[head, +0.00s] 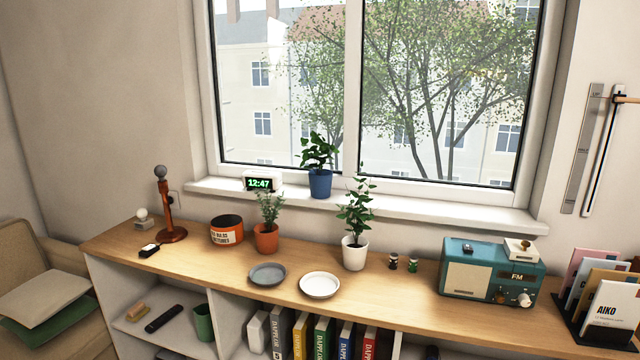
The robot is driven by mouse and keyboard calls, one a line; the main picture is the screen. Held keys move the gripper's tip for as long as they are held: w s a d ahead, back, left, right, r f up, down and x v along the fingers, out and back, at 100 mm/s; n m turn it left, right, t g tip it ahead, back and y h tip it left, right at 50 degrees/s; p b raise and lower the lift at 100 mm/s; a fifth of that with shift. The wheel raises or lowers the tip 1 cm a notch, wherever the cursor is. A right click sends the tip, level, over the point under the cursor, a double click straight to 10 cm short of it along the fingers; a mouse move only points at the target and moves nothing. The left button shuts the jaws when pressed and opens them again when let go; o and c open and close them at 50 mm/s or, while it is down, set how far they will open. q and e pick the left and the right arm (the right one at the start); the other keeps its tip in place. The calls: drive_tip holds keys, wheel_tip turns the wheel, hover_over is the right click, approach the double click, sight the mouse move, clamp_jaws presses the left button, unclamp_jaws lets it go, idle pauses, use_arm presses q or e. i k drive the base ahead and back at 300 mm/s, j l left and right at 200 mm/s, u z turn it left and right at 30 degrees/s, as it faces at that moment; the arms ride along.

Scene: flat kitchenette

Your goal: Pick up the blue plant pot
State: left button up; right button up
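The blue plant pot (320,184) holds a dark green leafy plant (318,151). It stands upright on the white window sill (420,205), just right of a small white digital clock (262,182). The leaves of the plant in the white pot partly overlap the sill to its right. Neither of my grippers shows in the head view.
Below the sill, a wooden shelf top (195,275) carries a terracotta pot (266,238), a white pot (355,253), an orange-black tin (227,230), a grey plate (268,274), a white plate (320,285) and a teal radio (490,270). The sill right of the blue pot is clear.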

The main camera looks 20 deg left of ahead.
sight(320, 179)
drive_tip(key=i+j+z, duration=0.1)
drive_tip(key=j+z, duration=0.5)
drive_tip(key=z, duration=0.15)
drive_tip(key=i+j+z, duration=0.1)
drive_tip(key=j+z, duration=0.65)
drive_tip(key=k+l, duration=0.05)
